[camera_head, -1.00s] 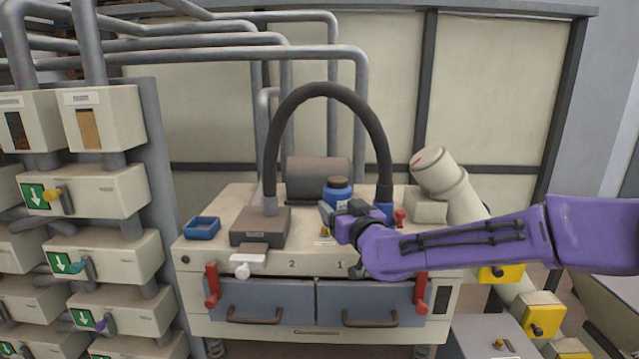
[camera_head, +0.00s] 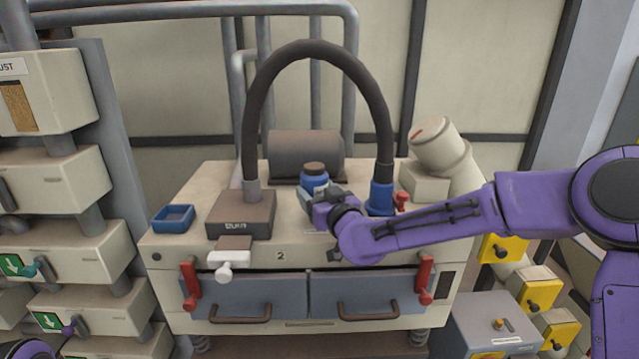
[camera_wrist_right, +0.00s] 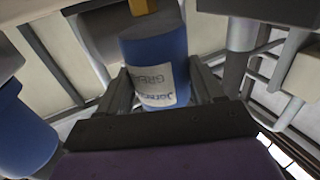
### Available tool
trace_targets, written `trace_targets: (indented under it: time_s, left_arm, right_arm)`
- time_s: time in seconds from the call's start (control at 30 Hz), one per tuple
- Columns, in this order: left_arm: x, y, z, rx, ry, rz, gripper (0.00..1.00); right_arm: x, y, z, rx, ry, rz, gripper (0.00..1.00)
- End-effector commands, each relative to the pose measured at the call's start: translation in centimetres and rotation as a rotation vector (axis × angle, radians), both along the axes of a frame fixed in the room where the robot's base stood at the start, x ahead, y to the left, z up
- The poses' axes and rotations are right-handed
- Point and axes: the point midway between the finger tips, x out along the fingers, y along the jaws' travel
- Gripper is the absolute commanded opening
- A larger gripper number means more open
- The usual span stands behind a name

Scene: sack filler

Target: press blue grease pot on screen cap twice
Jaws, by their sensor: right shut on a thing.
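The blue grease pot (camera_head: 314,184) has a brown lid and stands out above the top of the sack filler. My right gripper (camera_head: 317,202) is shut on it from the front right. In the right wrist view the pot (camera_wrist_right: 155,62) is between the two fingers, its white label facing the camera. The label writing is partly readable. A yellow-orange piece (camera_wrist_right: 142,6) shows at the pot's far end there; I cannot tell whether they touch. I cannot make out the screen cap for certain; the gripper and forearm cover that part of the machine. My left gripper is not in view.
A black hose (camera_head: 318,48) arches over the work area to a blue coupling (camera_head: 381,196). A blue tray (camera_head: 174,218) and a dark box (camera_head: 240,215) stand at the left. Red handles (camera_head: 425,280) flank the drawers. A grey cylinder (camera_head: 305,152) lies behind.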

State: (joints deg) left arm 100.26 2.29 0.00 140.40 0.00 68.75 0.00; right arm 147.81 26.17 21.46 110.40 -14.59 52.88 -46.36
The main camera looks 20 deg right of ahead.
Motion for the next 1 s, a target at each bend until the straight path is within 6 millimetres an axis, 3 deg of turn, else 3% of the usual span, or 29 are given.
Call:
trace_targets:
  time_s: [1.0]
  left_arm:
    - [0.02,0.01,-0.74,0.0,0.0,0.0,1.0]
  right_arm:
    - [-0.07,-0.25,-1.06,0.0,-0.002,-0.004,0.24]
